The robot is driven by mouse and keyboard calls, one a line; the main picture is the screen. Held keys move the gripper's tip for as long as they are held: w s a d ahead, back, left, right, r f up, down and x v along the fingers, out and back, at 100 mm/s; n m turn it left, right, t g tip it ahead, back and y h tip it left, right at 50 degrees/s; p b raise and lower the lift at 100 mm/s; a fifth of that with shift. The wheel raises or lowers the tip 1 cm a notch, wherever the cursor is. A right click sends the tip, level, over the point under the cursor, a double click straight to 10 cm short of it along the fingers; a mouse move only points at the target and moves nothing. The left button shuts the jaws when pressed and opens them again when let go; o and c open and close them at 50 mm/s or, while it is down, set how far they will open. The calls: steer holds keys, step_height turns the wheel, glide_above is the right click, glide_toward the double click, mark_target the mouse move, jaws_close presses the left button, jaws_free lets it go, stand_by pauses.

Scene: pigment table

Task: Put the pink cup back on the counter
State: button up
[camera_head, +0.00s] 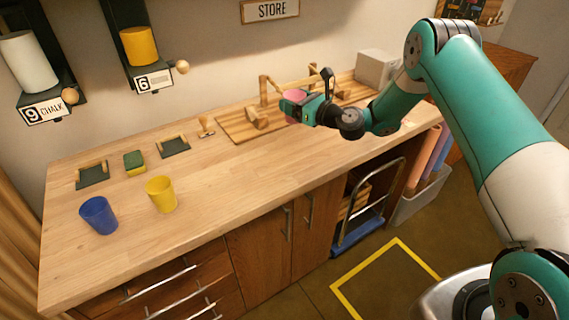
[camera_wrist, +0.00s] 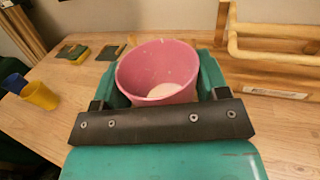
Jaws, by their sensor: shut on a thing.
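The pink cup (camera_head: 293,99) is in my gripper (camera_head: 296,103), above the counter (camera_head: 230,179) in front of the wooden rack. In the wrist view the pink cup (camera_wrist: 157,70) sits upright between the green fingers of my gripper (camera_wrist: 160,88), which is shut on it. A little pale material shows at the bottom inside the cup. The head view does not show clearly how far its base is from the counter.
A blue cup (camera_head: 99,215) and a yellow cup (camera_head: 161,194) stand at the counter's left front. A wooden rack (camera_head: 264,91) on a board (camera_head: 231,126) is close to my gripper. A sponge (camera_head: 135,162) and a stamp (camera_head: 206,127) lie further left. The middle counter is clear.

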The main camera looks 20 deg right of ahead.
steer(key=s+a+r+m+t+h+b, duration=0.2)
steer(key=s+a+r+m+h+b, duration=0.1)
steer(key=s+r+h+b, duration=0.3)
steer(key=shift+y, duration=0.6)
step_height(320, 180, down, 18)
steer(key=b, duration=0.9)
steer(key=shift+s+f, duration=0.1)
steer(key=shift+s, duration=0.05)
steer(key=shift+f, duration=0.2)
steer(key=o, duration=1)
steer(key=shift+r, duration=0.1)
